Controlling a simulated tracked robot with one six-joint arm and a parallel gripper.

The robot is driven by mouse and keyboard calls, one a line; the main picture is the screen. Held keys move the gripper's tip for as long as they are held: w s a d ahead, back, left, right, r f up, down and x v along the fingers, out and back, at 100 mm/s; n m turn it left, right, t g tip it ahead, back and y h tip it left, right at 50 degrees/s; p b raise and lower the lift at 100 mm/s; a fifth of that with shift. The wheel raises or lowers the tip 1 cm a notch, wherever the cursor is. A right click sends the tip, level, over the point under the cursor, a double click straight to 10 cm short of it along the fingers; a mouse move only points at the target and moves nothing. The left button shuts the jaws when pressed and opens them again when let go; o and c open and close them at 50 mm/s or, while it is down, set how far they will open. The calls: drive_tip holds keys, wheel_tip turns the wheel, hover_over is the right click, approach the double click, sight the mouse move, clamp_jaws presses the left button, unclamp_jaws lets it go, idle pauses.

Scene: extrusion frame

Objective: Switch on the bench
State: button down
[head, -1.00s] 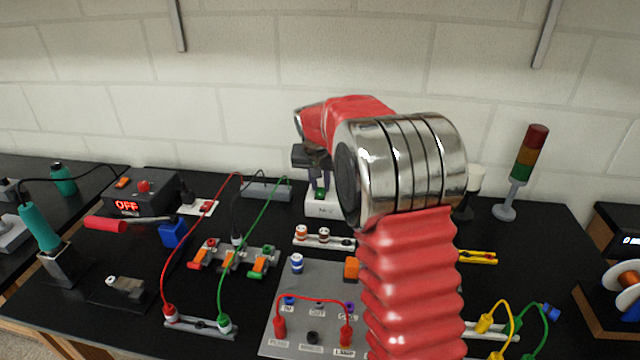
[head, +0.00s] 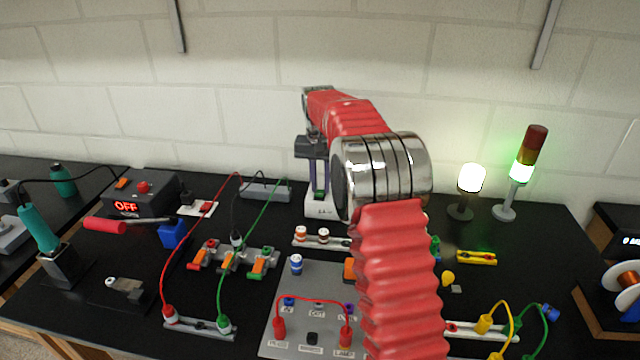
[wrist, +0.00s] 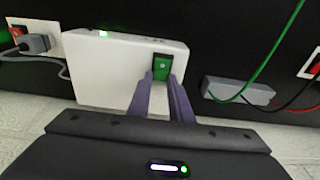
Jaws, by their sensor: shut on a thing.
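The white power box (head: 322,209) stands near the back of the bench (head: 120,272). In the wrist view the same box (wrist: 110,72) carries a green rocker switch (wrist: 161,66) near one end and a small lit green light (wrist: 103,34). My gripper (wrist: 160,80) has its two purple fingers at the switch, one on each side of its lower part, and is shut on it. The fingertips hide part of the switch. In the head view my gripper (head: 318,188) points down at the box. A stack light (head: 521,174) glows green, and a lamp (head: 470,180) glows white.
A soldering station (head: 138,199) reads OFF at the left. A grey plug panel (head: 275,330) with a red lead lies in front. A grey strip (wrist: 238,92) with cables lies beside the box. My arm hides part of the middle of the bench.

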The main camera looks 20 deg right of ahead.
sight(319, 193)
drive_tip(key=shift+r, duration=0.1)
drive_tip(key=c, duration=1.6)
unclamp_jaws()
drive_tip(key=r, duration=0.9)
drive_tip(key=s+r, duration=0.1)
drive_tip(key=r, duration=0.3)
drive_tip(key=shift+a+r, duration=0.25)
drive_tip(key=shift+a, duration=0.1)
